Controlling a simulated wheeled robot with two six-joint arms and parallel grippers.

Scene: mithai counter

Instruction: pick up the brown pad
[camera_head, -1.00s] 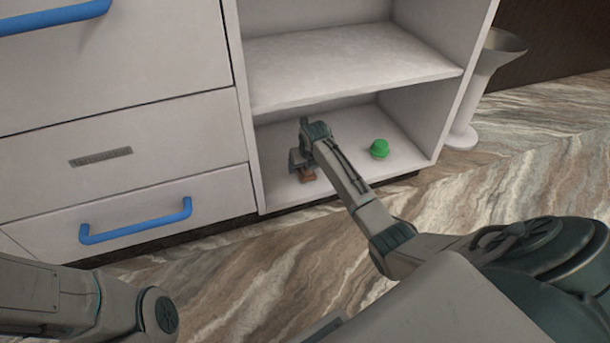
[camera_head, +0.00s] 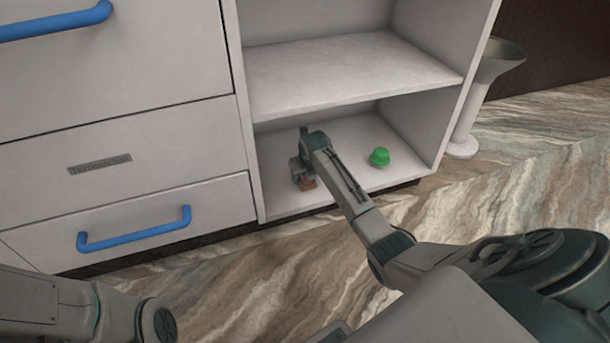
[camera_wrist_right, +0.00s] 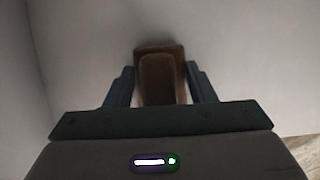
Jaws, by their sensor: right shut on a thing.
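The brown pad (camera_head: 307,184) is in the lower compartment of the open cabinet, near its left front. My right gripper (camera_head: 303,178) reaches into this compartment and is shut on the pad. In the right wrist view the brown pad (camera_wrist_right: 160,70) sits between the two dark fingers of the right gripper (camera_wrist_right: 161,88), one on each side. I cannot tell whether the pad still touches the compartment floor. My left arm shows at the lower left of the head view, but its gripper is out of view.
A green lidded object (camera_head: 379,157) stands on the compartment floor to the right of my gripper. A shelf (camera_head: 350,72) lies above. Closed drawers with blue handles (camera_head: 135,231) are on the left. A grey flared stand (camera_head: 470,110) is right of the cabinet. The marble floor in front is clear.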

